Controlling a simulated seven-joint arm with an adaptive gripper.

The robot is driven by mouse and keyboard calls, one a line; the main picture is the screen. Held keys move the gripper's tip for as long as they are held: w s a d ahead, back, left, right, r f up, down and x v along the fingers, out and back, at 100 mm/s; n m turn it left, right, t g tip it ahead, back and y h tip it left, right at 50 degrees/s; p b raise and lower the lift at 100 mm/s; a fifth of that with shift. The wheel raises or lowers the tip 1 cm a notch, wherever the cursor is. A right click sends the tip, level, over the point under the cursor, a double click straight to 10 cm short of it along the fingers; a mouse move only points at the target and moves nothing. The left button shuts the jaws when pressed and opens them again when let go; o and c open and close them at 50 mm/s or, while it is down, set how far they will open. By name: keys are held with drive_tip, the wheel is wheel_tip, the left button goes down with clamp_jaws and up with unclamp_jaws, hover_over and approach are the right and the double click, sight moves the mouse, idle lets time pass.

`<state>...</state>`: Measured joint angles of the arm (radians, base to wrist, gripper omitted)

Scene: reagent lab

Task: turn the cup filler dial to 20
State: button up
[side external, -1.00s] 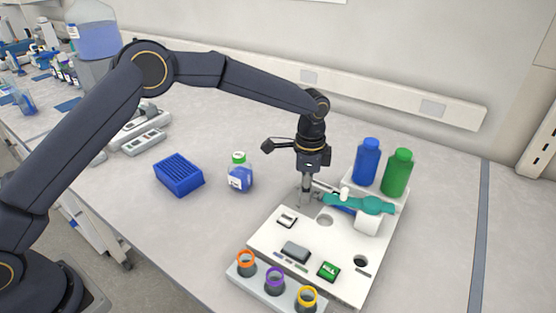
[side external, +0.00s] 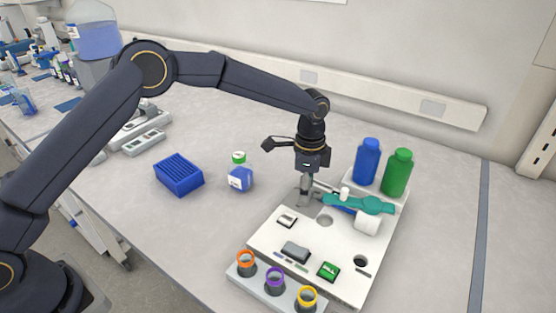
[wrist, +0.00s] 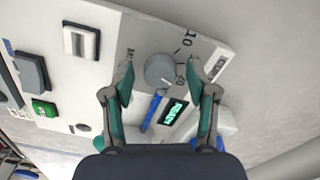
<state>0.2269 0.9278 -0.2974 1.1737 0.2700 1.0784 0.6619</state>
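The cup filler dial is a grey round knob (wrist: 160,70) on the white panel (wrist: 110,22) in the wrist view. I cannot make out the dial's setting. My gripper (wrist: 161,75) is open, with one teal-padded finger on each side of the dial and visible gaps to it. In the side view my gripper (side external: 306,196) points down at the back left corner of the panel (side external: 262,240), and the dial cannot be made out there.
A small green-lettered display (wrist: 173,112) lies by the dial. A blue bottle (side external: 367,162) and green bottle (side external: 397,173) stand behind the panel. A capped bottle (side external: 240,177) and blue rack (side external: 179,175) stand left. A cup holder (side external: 285,300) is in front.

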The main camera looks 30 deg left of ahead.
wheel_tip(320, 180, up, 12)
idle(0.6)
